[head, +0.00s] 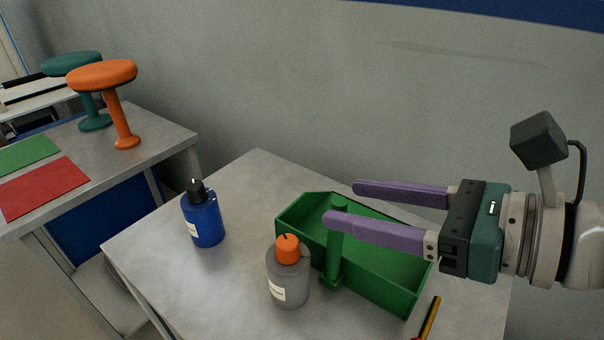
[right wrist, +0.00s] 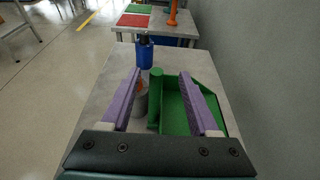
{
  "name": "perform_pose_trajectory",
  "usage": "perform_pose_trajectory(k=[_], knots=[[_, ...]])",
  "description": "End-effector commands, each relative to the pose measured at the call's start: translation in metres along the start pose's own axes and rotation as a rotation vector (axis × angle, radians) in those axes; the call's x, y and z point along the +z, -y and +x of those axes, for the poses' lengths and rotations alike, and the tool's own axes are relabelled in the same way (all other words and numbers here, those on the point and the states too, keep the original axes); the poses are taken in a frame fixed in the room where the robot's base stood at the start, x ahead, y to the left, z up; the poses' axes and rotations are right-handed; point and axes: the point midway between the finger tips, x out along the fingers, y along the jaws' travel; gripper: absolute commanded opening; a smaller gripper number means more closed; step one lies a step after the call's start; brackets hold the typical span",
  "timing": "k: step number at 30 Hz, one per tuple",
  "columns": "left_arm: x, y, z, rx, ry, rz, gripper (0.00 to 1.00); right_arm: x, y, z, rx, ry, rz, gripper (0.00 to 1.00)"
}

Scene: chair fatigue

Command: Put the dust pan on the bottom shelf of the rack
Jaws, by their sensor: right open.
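The green dust pan (head: 385,270) lies on the grey table, its tray open upward and its handle (head: 337,245) toward the grey bottle. It also shows in the right wrist view (right wrist: 185,118). My right gripper (head: 340,204) comes in from the right, open and empty, above the dust pan. In the right wrist view the handle (right wrist: 155,95) appears between the two purple fingers (right wrist: 160,74). Whether they touch it I cannot tell. My left gripper is not in view. I cannot make out a rack in either view.
A grey bottle with an orange cap (head: 287,275) stands close beside the dust pan. A blue bottle (head: 203,218) stands farther left. A yellow-black pencil-like item (head: 430,318) lies near the pan. Another table holds orange (head: 102,77) and teal stools and red (head: 45,187) and green sheets.

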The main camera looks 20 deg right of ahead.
Motion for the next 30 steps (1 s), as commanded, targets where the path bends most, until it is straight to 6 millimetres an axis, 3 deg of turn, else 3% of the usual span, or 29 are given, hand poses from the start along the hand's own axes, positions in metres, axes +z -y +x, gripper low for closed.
perform_pose_trajectory(k=[7, 15, 24, 30], knots=[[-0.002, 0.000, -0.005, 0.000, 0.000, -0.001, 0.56, 0.001, -0.002, 0.018, 0.002, 0.002, -0.001, 0.61], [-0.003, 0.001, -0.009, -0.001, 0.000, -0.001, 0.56, -0.001, -0.004, 0.056, 0.003, 0.002, -0.001, 0.61], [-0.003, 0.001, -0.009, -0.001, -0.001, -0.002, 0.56, -0.003, -0.004, 0.061, 0.003, 0.000, -0.002, 0.61], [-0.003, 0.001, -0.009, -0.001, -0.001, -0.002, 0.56, -0.003, -0.004, 0.061, 0.003, 0.000, -0.002, 0.40]])
